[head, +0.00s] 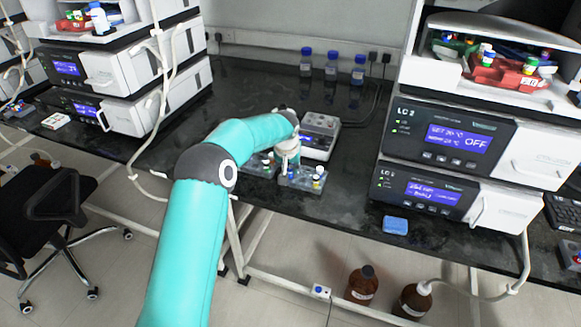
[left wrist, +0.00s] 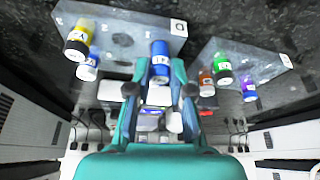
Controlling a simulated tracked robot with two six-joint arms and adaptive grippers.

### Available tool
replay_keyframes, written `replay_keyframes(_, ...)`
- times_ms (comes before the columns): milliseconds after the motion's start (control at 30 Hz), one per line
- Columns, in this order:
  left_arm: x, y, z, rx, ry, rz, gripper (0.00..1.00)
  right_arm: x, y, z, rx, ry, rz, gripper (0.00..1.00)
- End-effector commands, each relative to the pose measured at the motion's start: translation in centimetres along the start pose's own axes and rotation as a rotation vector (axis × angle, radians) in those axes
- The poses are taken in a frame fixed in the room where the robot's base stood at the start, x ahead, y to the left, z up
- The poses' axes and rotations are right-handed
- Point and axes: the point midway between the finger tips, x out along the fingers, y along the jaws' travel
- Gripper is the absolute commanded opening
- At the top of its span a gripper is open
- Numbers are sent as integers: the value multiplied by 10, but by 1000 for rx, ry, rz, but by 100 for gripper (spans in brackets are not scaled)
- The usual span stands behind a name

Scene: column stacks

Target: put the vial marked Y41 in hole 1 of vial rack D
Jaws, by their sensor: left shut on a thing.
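In the left wrist view my left gripper (left wrist: 160,88) is shut on a blue vial (left wrist: 160,60). The mark on this vial is too small to read surely. The held vial is at the edge of a grey vial rack (left wrist: 122,38) that bears a label like a D; I cannot tell whether it is in a hole. That rack also shows in the head view (head: 298,182), under my left gripper (head: 288,160). A yellow vial (left wrist: 80,38) and another blue vial (left wrist: 88,68) stand at its other end. My right gripper is in neither view.
A second vial rack (left wrist: 258,64) stands close by, with orange, green and purple vials. Behind the racks is a grey instrument (head: 319,136). Blue-capped bottles (head: 332,66) stand at the wall. LC units (head: 450,145) stand at right, a blue sponge (head: 395,225) near the front edge.

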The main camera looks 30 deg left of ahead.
Motion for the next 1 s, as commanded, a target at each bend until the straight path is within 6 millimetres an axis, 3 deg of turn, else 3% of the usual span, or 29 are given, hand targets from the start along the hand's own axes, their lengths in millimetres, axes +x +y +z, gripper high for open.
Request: replay_keyframes(1000, 11, 0, 4, 0, 0, 0, 3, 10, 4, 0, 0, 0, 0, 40)
